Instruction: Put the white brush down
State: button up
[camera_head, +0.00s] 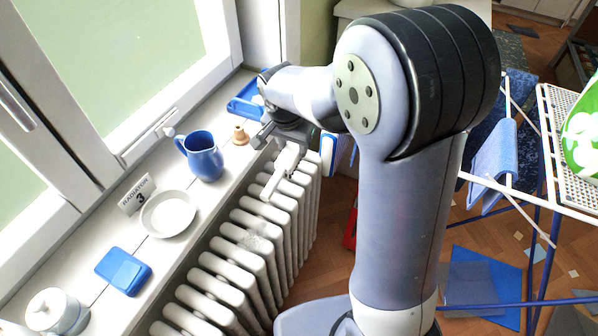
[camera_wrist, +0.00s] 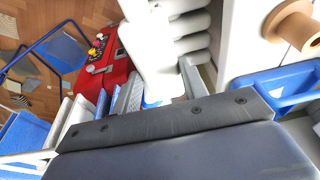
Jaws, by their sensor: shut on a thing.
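The white brush (camera_head: 284,168) hangs tilted below my gripper (camera_head: 285,136), above the far end of the radiator (camera_head: 254,243) beside the window sill. In the wrist view the white brush (camera_wrist: 155,55) lies between the two grey fingers of my gripper (camera_wrist: 158,88), which are shut on it. A bit of blue shows at its near end there. The brush is apart from the sill. I cannot tell whether its lower end touches the radiator. My wrist hides part of its upper end.
The sill holds a blue tray (camera_head: 243,108), a wooden spool (camera_head: 240,136), a blue jug (camera_head: 203,157), a white plate (camera_head: 168,216), a number card (camera_head: 137,196), a blue box (camera_head: 123,271) and a white pot (camera_head: 55,312). A drying rack (camera_head: 548,130) stands right. A red box (camera_wrist: 118,65) is below.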

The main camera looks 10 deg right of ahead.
aim_at(288, 156)
jog(key=shift+s+a+f, duration=0.1)
jog(key=shift+a+f, duration=0.1)
jog(key=shift+s+a+f+b+x, duration=0.1)
jog(key=shift+s+a+b+x, duration=0.15)
jog(key=shift+x, duration=1.3)
jog(key=shift+s+a+f+x, duration=0.1)
jog(key=shift+s+x, duration=0.3)
jog(key=shift+x, duration=1.1)
jog(key=shift+s+a+f+b+x, duration=0.1)
jog(key=shift+s+a+b+x, duration=0.15)
jog(key=shift+x, duration=1.3)
jog(key=o, duration=1.3)
jog(key=shift+s, duration=0.1)
jog(key=shift+c, duration=0.2)
jog(key=shift+r, duration=0.1)
jog(key=v, duration=0.6)
jog(key=p+v, duration=0.1)
jog(key=v, duration=0.5)
jog(key=shift+d+r, duration=0.1)
jog(key=shift+r, duration=0.05)
